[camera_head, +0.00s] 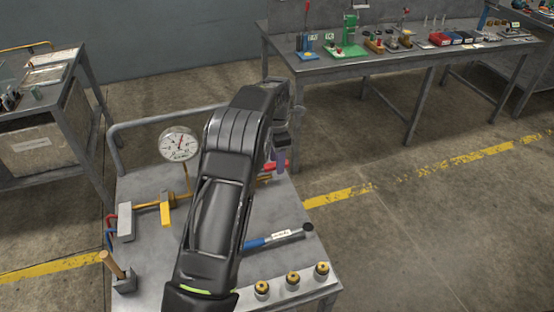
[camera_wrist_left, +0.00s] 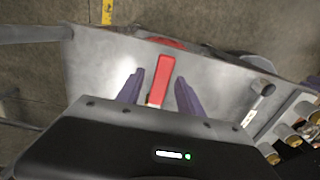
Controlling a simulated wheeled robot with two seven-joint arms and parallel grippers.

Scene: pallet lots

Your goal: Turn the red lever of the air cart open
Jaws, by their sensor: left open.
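The red lever (camera_wrist_left: 162,78) shows in the left wrist view, standing out from a brass-coloured part at its near end. In the head view only bits of red (camera_head: 270,166) show beside my arm, which hides most of the lever. My left gripper (camera_head: 280,157) is over the far right part of the grey air cart (camera_head: 295,205). In the wrist view the purple fingers of my left gripper (camera_wrist_left: 160,77) are open, one on each side of the lever, with gaps visible. My right gripper is in neither view.
The cart top also carries a dial gauge (camera_head: 179,144), a brass pipe with a yellow piece (camera_head: 166,208), a blue-handled tool (camera_head: 272,240), a wooden-handled item (camera_head: 118,272) and several brass-topped fittings (camera_head: 292,279). A bench (camera_head: 350,67) with tools stands behind. Floor at right is clear.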

